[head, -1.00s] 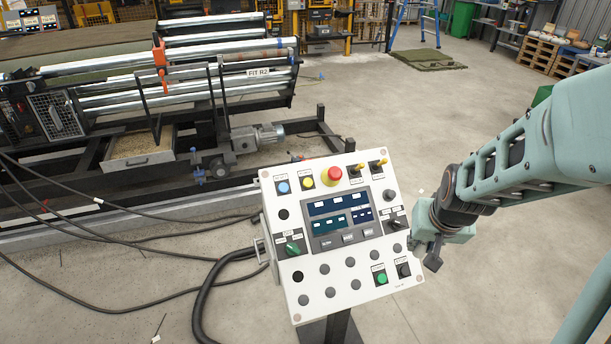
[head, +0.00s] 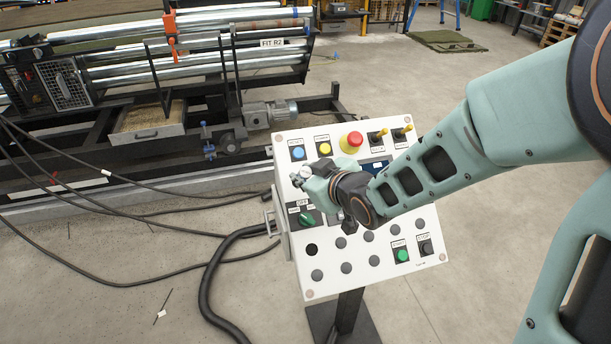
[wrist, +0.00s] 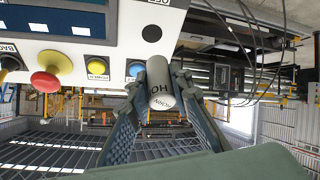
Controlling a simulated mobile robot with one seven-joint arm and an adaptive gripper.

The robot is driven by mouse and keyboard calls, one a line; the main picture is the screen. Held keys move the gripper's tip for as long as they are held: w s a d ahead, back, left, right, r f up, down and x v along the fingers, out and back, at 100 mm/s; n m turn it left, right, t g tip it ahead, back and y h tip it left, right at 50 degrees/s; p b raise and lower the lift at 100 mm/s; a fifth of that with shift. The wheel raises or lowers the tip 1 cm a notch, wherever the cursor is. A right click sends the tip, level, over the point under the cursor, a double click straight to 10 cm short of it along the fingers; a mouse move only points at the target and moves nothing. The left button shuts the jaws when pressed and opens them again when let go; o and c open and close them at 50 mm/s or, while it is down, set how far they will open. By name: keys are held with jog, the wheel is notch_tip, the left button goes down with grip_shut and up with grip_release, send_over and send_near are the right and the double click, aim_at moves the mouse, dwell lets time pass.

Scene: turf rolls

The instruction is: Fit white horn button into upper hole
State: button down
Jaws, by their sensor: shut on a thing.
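My gripper (head: 307,178) is at the upper left of the white control panel (head: 322,286), in front of it. In the wrist view my gripper (wrist: 158,98) is shut on the white horn button (wrist: 160,92), a pale cylinder with dark lettering on its end. The button also shows small at the gripper's tip in the head view (head: 305,171). The upper hole (wrist: 152,33) is dark and empty in the wrist view, with the button apart from it. In the head view my gripper hides this hole. A lower dark hole (head: 311,249) is in view below the green selector.
A blue button (head: 297,153), yellow button (head: 324,148), red mushroom button (head: 351,141) and yellow toggles (head: 379,136) line the panel's top. A green selector (head: 307,219) sits below my gripper. Black cables (head: 215,275) run left of the panel.

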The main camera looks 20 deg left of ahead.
jog(key=shift+f, duration=0.1)
jog(key=shift+w+a+f+b, duration=0.1)
jog(key=shift+w+f+b, duration=0.2)
jog(key=shift+f+b, duration=0.35)
jog(key=shift+w+a+f+b, duration=0.4)
jog(key=shift+w+f+b, duration=0.3)
jog(key=shift+b, duration=0.25)
jog(key=shift+w+a+f+b, duration=0.4)
jog(key=shift+w+f+b, duration=0.15)
jog(key=shift+f+b, duration=0.3)
jog(key=shift+w+a+f+b, duration=0.35)
jog(key=shift+w+f+b, duration=0.3)
jog(key=shift+b, duration=0.5)
dwell(0.3)
jog(key=c, duration=1.7)
grip_release()
jog(key=shift+s, duration=0.1)
jog(key=shift+o, duration=0.2)
jog(key=shift+d, duration=0.1)
jog(key=v, duration=0.7)
jog(key=shift+s+r, duration=0.15)
jog(key=shift+r, duration=0.05)
